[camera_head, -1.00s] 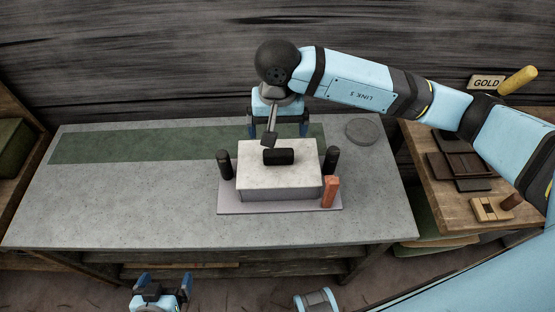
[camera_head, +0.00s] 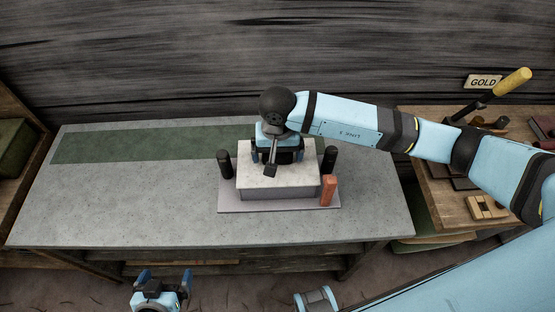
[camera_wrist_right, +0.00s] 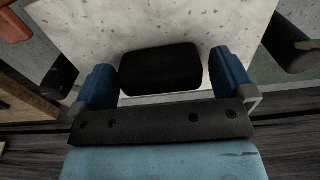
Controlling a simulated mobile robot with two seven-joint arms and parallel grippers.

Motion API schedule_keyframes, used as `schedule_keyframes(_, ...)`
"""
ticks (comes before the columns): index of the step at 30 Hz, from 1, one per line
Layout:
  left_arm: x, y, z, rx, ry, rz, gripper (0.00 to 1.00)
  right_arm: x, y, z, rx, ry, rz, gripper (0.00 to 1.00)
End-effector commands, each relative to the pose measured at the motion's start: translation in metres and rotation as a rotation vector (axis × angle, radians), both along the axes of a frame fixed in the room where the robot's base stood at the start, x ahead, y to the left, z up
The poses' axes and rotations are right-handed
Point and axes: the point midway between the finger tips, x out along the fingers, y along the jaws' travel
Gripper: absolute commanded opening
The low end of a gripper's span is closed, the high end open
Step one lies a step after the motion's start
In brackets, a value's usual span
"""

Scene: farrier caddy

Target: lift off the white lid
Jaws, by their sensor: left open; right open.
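The white lid (camera_head: 252,180) is a speckled slab on top of a grey box on the table. Its black handle (camera_wrist_right: 161,70) shows in the right wrist view, between the two blue fingers of my open right gripper (camera_wrist_right: 165,82), with a gap on each side. In the head view my right gripper (camera_head: 278,155) is above the lid and hides the handle. The lid also fills much of the right wrist view (camera_wrist_right: 150,22). My left gripper (camera_head: 160,280) is open and empty, low in front of the table.
Two black posts (camera_head: 224,164) (camera_head: 329,160) flank the box on a pale base plate (camera_head: 270,206). An orange block (camera_head: 328,190) stands at its front right corner. A side table (camera_head: 455,205) at right holds several items. The grey table (camera_head: 110,205) is clear at left.

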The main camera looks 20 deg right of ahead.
Motion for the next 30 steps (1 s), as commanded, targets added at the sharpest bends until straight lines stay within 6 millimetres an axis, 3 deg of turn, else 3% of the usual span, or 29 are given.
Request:
schedule_keyframes(1, 0.000, 0.000, 0.000, 0.000, 0.000, 0.000, 1.00, 0.000, 0.000, 0.000, 0.000, 0.000, 0.000, 0.93)
schedule_keyframes(6, 0.000, 0.000, 0.000, 0.000, 0.000, 0.000, 1.00, 0.000, 0.000, 0.000, 0.000, 0.000, 0.000, 0.54)
schedule_keyframes(9, 0.000, 0.000, 0.000, 0.000, 0.000, 0.000, 1.00, 0.000, 0.000, 0.000, 0.000, 0.000, 0.000, 0.37)
schedule_keyframes(20, 0.000, 0.000, -0.001, 0.000, 0.001, 0.000, 1.00, 0.001, 0.000, 0.008, 0.000, -0.002, -0.001, 0.37)
schedule_keyframes(26, -0.001, 0.000, -0.006, 0.001, 0.003, 0.000, 1.00, 0.001, 0.000, 0.033, 0.000, -0.005, 0.001, 0.37)
schedule_keyframes(30, -0.001, 0.000, -0.009, 0.001, 0.004, 0.000, 1.00, 0.001, -0.001, 0.062, -0.001, -0.006, 0.001, 0.37)
